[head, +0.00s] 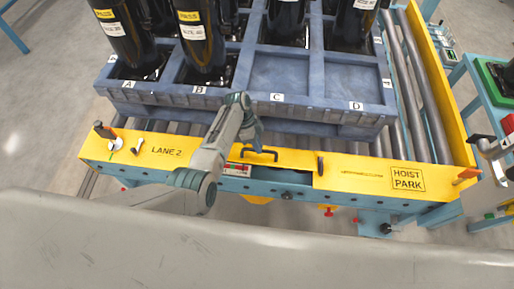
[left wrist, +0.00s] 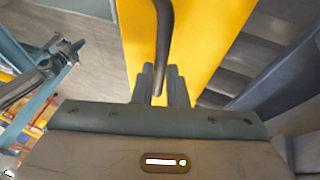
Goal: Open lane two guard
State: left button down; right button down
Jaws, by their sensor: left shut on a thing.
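The lane two guard is a yellow panel (head: 185,150) marked LANE 2 along the near side of the roller pallet station. A black bar handle (head: 268,153) stands on its middle part; it also shows in the left wrist view (left wrist: 163,35) in front of a yellow surface (left wrist: 205,35). My left gripper (head: 257,146) is at the left part of this handle. In the left wrist view its two fingers (left wrist: 160,85) are closed around the lower end of the handle. Whether the guard has shifted I cannot tell. My right gripper is not clearly seen.
A blue crate (head: 232,101) with slots A to D holds several black cylinders; slot D (head: 352,85) is empty. Rollers (head: 423,95) and a yellow side rail (head: 445,90) lie at right. A side table (head: 470,85) is at far right.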

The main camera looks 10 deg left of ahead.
pick_arm(q)
jog(key=shift+w+r, duration=0.1)
jog(key=shift+w, duration=0.1)
jog(key=c, duration=1.7)
grip_release()
jog(key=shift+o, duration=1.2)
jog(key=shift+w+f, duration=0.1)
jog(key=shift+f, duration=0.15)
jog(key=shift+r, duration=0.1)
jog(key=shift+r, duration=0.2)
jog(key=b+v, duration=0.1)
jog(key=v, duration=0.9)
jog(key=shift+w, duration=0.15)
jog(key=shift+a+r, duration=0.1)
